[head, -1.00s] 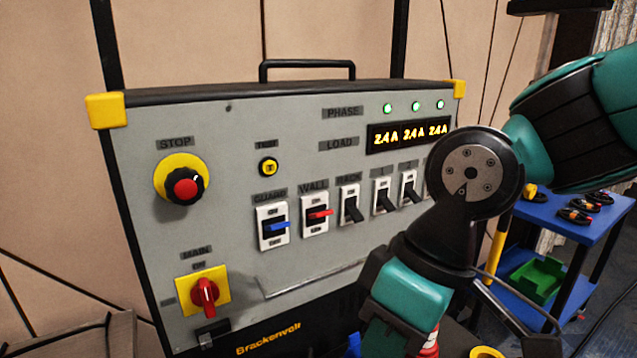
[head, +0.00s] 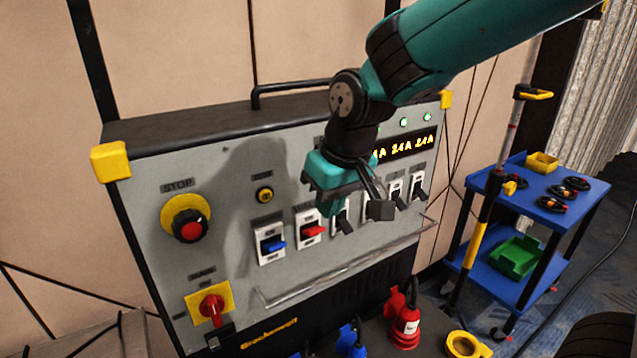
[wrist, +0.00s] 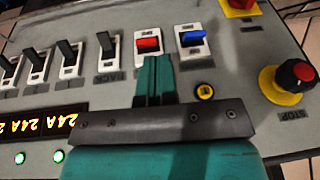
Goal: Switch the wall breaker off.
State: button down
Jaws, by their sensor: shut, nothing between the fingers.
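The wall breaker (head: 313,231) is a white switch with a red lever on the grey panel, second from the left in its row. Its lever sticks outward and sits higher than the black levers, which hang down. My gripper (head: 328,207) is in front of the panel, up and right of the red lever in the head view. In the wrist view, which is upside down, the closed teal fingers (wrist: 155,62) end close to the panel-top edge of the red breaker (wrist: 148,44). I cannot tell whether they touch it. The gripper is shut and empty.
The blue-lever guard breaker (head: 271,245) is just left, and several black-lever breakers (head: 419,189) stand right. A red stop button (head: 190,228) and red main rotary switch (head: 212,307) are further left. A blue cart (head: 545,180) stands right; plugs (head: 405,325) lie below.

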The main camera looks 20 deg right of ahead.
aim_at(315, 228)
jog(key=shift+m+t+h, duration=0.3)
jog(key=shift+m+h, duration=0.2)
jog(key=w, duration=0.1)
jog(key=w+d+r+p, duration=0.1)
jog(key=w, duration=0.1)
jog(key=w+r, duration=0.1)
jog(key=shift+w+d, duration=0.2)
jog(key=shift+d, duration=0.05)
jog(key=shift+f, duration=0.1)
jog(key=p+x, duration=0.3)
jog(key=x, duration=0.7)
jog(key=shift+f, duration=0.1)
